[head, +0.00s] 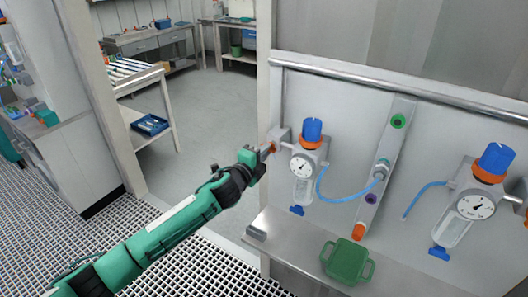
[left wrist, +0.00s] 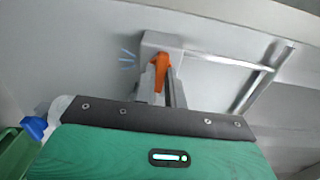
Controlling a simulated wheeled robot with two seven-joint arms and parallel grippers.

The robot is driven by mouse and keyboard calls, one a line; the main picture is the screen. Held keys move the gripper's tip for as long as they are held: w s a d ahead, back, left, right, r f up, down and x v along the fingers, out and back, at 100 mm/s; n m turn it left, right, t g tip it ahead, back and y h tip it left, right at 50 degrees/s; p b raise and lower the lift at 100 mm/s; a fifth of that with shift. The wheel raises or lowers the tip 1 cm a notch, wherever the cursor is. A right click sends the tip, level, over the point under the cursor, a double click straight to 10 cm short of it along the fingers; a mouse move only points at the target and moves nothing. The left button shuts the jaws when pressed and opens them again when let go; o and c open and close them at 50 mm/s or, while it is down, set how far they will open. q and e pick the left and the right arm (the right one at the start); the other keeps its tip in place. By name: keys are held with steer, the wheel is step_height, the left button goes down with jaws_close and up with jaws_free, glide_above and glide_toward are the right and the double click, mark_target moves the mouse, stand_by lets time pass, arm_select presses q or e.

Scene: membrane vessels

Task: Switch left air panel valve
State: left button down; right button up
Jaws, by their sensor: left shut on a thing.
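The left air panel unit has a blue-topped regulator (head: 312,134) with an orange ring, a round gauge (head: 300,166) and a clear bowl below. Its valve is a grey block on the wall with an orange handle (head: 268,148), at the regulator's left. The handle also shows in the left wrist view (left wrist: 160,70), sticking out from the grey block (left wrist: 162,42). My left gripper (head: 264,151) reaches in from the left and is shut on the orange handle, which sits between its grey fingers. The fingers hide part of the handle. My right gripper is in neither view.
A second regulator (head: 482,182) with a gauge hangs at the right. A blue hose (head: 345,198) runs to a slanted grey panel (head: 388,160). A green container (head: 347,262) stands on the shelf (head: 290,240) below. A wall rail (head: 400,88) runs above the units.

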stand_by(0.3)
arm_select(q)
steer(key=c, duration=1.5)
jaws_free()
steer(key=shift+o, duration=0.2)
steer(key=shift+s, duration=0.1)
steer(key=b+v, duration=0.3)
steer(key=v, duration=1)
steer(key=shift+s+a, duration=0.15)
steer(key=shift+s, duration=0.1)
